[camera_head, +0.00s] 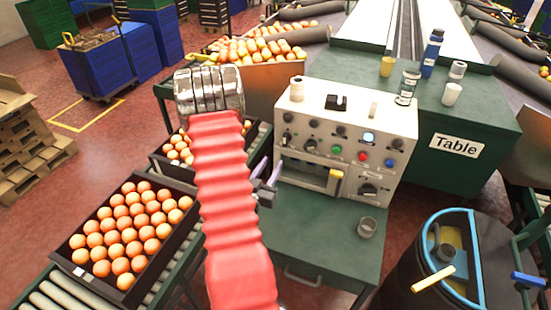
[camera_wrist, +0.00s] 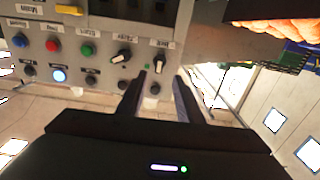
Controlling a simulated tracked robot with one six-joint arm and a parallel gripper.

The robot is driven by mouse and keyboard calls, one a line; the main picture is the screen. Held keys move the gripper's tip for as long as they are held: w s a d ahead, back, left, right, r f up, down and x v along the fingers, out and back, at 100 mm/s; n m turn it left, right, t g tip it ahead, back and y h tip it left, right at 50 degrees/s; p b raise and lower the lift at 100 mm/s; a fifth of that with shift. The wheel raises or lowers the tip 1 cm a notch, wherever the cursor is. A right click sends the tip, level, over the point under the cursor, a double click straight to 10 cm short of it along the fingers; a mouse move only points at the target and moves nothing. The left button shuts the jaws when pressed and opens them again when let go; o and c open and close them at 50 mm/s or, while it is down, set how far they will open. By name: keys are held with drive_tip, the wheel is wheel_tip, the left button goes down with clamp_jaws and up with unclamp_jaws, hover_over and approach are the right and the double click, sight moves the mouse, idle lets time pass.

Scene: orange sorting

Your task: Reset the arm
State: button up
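My arm shows in the head view as a red ribbed sleeve with a metal joint at its top. My gripper (camera_head: 268,180) is partly hidden behind the sleeve, at the left edge of the control box (camera_head: 318,117). In the wrist view, my gripper (camera_wrist: 161,82) has its two dark fingers apart with nothing between them. The fingers point towards the box's knobs and buttons, which appear upside down there. I cannot tell whether a finger touches the box.
A crate of oranges (camera_head: 72,236) stands at left on a roller conveyor; another crate is partly behind my arm. The green table (camera_head: 440,112) holds cups and bottles. A dark round bin (camera_head: 400,275) is at lower right.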

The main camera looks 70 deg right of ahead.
drive_tip(key=shift+w+a, duration=0.1)
drive_tip(key=shift+a, duration=0.75)
